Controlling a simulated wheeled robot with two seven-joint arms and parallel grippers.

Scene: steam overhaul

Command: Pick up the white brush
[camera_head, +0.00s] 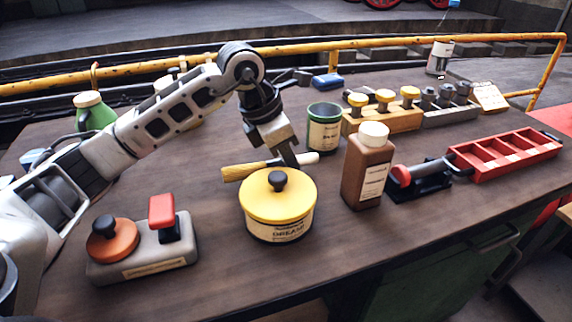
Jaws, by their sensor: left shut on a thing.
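The white brush (241,172) has a thick pale wooden handle at its left end and a white end at its right. It lies roughly level just behind the yellow-lidded tin (279,205). My left gripper (287,161) points down and is shut on the brush around its middle, and its fingers hide part of it. Whether the brush touches the table cannot be told. My right gripper is not in view.
A green cup (323,128) stands close behind the brush. A brown bottle (367,168) stands right of the tin. A red tray (505,154) is at the right. A grey base with red and orange knobs (143,255) is front left.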

